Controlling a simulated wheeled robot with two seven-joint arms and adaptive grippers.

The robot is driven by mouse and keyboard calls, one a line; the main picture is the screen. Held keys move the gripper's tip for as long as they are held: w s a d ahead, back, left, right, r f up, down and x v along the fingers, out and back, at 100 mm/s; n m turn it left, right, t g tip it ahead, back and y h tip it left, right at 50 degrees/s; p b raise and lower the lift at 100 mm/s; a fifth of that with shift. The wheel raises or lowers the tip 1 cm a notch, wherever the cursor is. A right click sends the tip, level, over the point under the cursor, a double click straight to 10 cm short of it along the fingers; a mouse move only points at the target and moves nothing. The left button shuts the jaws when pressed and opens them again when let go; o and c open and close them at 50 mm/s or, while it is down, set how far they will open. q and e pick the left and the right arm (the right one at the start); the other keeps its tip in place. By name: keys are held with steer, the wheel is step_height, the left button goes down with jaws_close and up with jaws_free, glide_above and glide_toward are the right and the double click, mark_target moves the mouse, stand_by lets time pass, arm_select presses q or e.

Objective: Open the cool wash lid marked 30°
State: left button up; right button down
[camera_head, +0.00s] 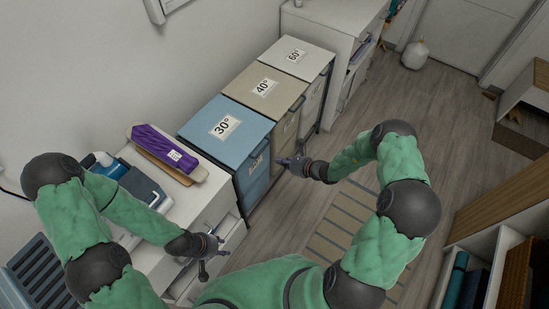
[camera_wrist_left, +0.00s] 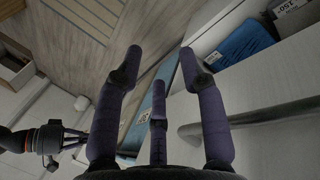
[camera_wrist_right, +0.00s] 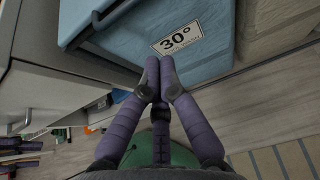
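The 30° lid (camera_head: 208,140) is a blue flat top on the nearest of three bins, lying closed. The blue bin's front, with its 30° label (camera_wrist_right: 177,39), fills the upper part of the right wrist view. My right gripper (camera_head: 281,161) is beside this front, below lid height. In the right wrist view its fingertips (camera_wrist_right: 160,72) are together with nothing seen between them, just below the label in the picture; contact cannot be told. My left gripper (camera_head: 216,249) is above the white cabinet's front, away from the lid. Its fingers (camera_wrist_left: 161,65) are spread and empty.
A beige 40° bin (camera_head: 266,90) and a white 60° bin (camera_head: 298,58) stand behind the blue one. A white cabinet (camera_head: 205,196) adjoins it, bearing a purple-covered item (camera_head: 162,147) and an iron (camera_head: 135,183). Open floor (camera_head: 430,115) lies right.

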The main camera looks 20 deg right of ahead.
steer(key=b+x, duration=0.3)
steer(key=x, duration=0.6)
steer(key=shift+s+d+r, duration=0.1)
steer(key=shift+s+r, duration=0.1)
steer(key=shift+r, duration=0.8)
steer(key=shift+s+d+r, duration=0.15)
steer(key=shift+s+r, duration=0.05)
steer(key=shift+r, duration=0.8)
steer(key=shift+p, duration=0.3)
